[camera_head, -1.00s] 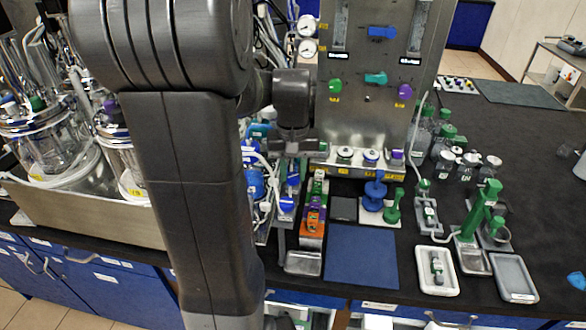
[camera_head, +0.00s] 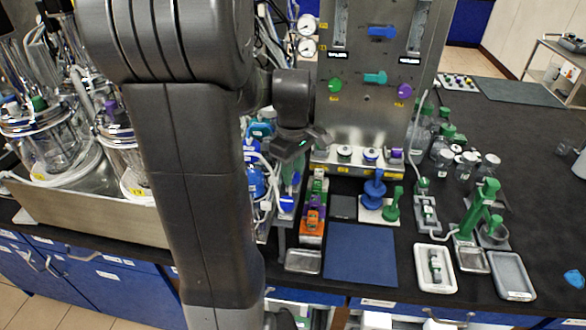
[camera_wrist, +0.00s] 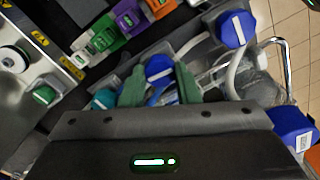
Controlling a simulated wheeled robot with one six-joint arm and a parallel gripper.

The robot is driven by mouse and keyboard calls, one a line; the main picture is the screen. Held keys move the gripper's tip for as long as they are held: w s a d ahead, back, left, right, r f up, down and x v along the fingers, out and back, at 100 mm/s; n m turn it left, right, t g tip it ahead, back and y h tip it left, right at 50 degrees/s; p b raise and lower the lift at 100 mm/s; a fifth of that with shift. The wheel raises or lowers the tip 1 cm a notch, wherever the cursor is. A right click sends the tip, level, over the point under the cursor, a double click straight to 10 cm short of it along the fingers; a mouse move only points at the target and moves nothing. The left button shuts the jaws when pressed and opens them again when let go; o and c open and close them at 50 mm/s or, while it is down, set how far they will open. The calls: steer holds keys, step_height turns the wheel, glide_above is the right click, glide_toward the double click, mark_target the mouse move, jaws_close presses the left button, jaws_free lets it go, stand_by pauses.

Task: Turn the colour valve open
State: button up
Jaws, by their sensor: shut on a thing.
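My gripper (camera_wrist: 160,88) points down, its two green fingers on either side of a blue valve knob with a white line (camera_wrist: 161,68) in the wrist view. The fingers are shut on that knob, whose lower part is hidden. In the head view my gripper (camera_head: 290,172) is over the row of valves left of the orange and purple rack; the held knob is mostly hidden there. A second blue knob with a white line (camera_wrist: 235,28) is on the same grey strip; in the head view it shows nearer the front (camera_head: 286,204). A teal knob (camera_wrist: 104,98) is on the other side.
The rack of coloured clips (camera_wrist: 130,20) stands close beside the valves. Another blue cap (camera_wrist: 292,125) and looping hoses are on the opposite side. The steel panel (camera_head: 365,118) rises behind. A blue mat (camera_head: 361,255) lies clear on the bench.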

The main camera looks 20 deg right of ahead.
steer(key=shift+n, duration=0.7)
steer(key=o, duration=1)
steer(key=shift+c, duration=0.2)
steer(key=shift+r, duration=0.15)
step_height(320, 180, up, 14)
steer(key=shift+f+b, duration=0.2)
steer(key=shift+b, duration=0.15)
steer(key=shift+f, duration=0.15)
step_height(320, 180, down, 14)
steer(key=shift+r+p, duration=0.1)
steer(key=shift+p, duration=0.25)
steer(key=shift+r, duration=0.1)
